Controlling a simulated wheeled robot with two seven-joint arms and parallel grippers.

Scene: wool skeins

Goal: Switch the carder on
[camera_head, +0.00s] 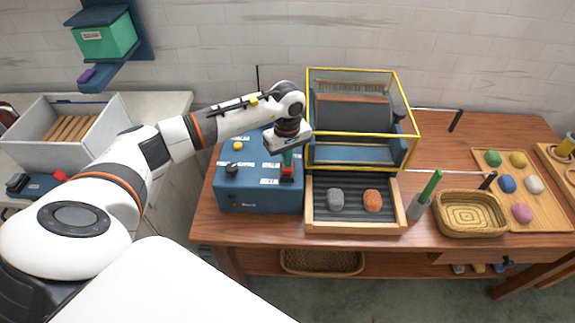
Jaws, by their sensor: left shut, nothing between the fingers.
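The carder (352,153) stands on the wooden table inside a yellow-edged guard frame, with a roller behind and a blue front. To its left is a blue control box (255,203) with a yellow button (238,146), a dark knob (232,169), white labels and a red switch (287,171) at its right side. My left gripper (287,160) points down, shut and empty, right over the red switch. I cannot tell whether its tips touch the switch, and they partly hide it. My right gripper is not in view.
A ribbed tray (355,222) in front of the carder holds a grey skein (335,199) and an orange one (372,201). A green-handled tool (431,187), a woven basket (471,230) and a board of coloured wool balls (551,218) stand to the right. A grey crate (28,157) is at left.

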